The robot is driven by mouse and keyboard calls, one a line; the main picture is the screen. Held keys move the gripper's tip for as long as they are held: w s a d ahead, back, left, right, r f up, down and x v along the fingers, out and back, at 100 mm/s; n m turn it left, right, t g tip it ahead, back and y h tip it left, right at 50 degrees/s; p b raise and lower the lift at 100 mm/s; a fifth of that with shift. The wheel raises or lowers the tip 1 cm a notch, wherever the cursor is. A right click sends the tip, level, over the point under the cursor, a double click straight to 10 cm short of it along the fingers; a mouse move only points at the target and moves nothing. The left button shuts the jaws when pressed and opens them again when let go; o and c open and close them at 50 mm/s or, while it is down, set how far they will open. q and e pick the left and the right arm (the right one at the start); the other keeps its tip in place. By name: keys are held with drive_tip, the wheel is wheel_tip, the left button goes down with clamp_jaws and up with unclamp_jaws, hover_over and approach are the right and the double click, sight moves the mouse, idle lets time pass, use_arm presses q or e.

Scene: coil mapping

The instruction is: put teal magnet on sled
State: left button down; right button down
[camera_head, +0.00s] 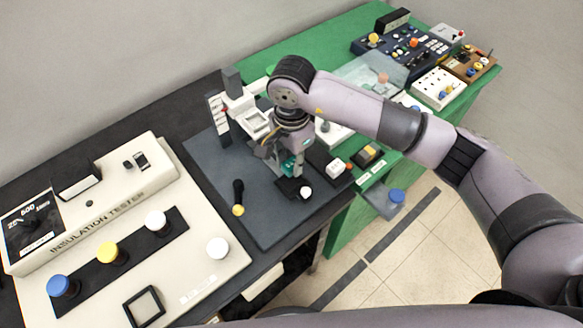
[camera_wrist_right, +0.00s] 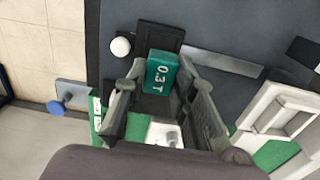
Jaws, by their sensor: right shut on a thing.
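The teal magnet is a small block marked "0.3 T" and shows in the right wrist view (camera_wrist_right: 161,74). It also shows partly in the head view (camera_head: 288,166). My right gripper (camera_head: 281,160) is shut on it, with one finger on each side in the right wrist view (camera_wrist_right: 160,82). A black sled-like block (camera_head: 288,187) with a white knob (camera_head: 305,193) is just below the magnet in the head view. In the right wrist view the magnet overlaps this dark block (camera_wrist_right: 168,35); I cannot tell whether they touch. My left gripper is not in view.
A dark grey mat (camera_head: 262,222) lies under the apparatus. A black-handled tool with a yellow end (camera_head: 238,209) lies left of the sled. A white-framed stand (camera_head: 256,122) is behind. The insulation tester (camera_head: 100,215) fills the left; a green bench (camera_head: 345,38) with control boxes is behind.

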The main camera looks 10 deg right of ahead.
sight(291, 171)
wheel_tip(291, 171, down, 5)
drive_tip(key=shift+r+p, duration=0.2)
drive_tip(key=shift+p, duration=0.25)
drive_tip(key=shift+f, duration=0.2)
drive_tip(key=shift+f+b, duration=0.25)
drive_tip(key=shift+b, duration=0.05)
drive_tip(key=c, duration=1.6)
unclamp_jaws()
drive_tip(key=shift+r, duration=0.1)
drive_tip(key=shift+r+p, duration=0.2)
drive_tip(key=shift+p, duration=0.1)
drive_tip(key=shift+w+r, duration=0.1)
drive_tip(key=shift+r, duration=0.15)
wheel_tip(291, 171, up, 12)
drive_tip(key=shift+f+b, duration=0.25)
drive_tip(key=shift+b, duration=0.95)
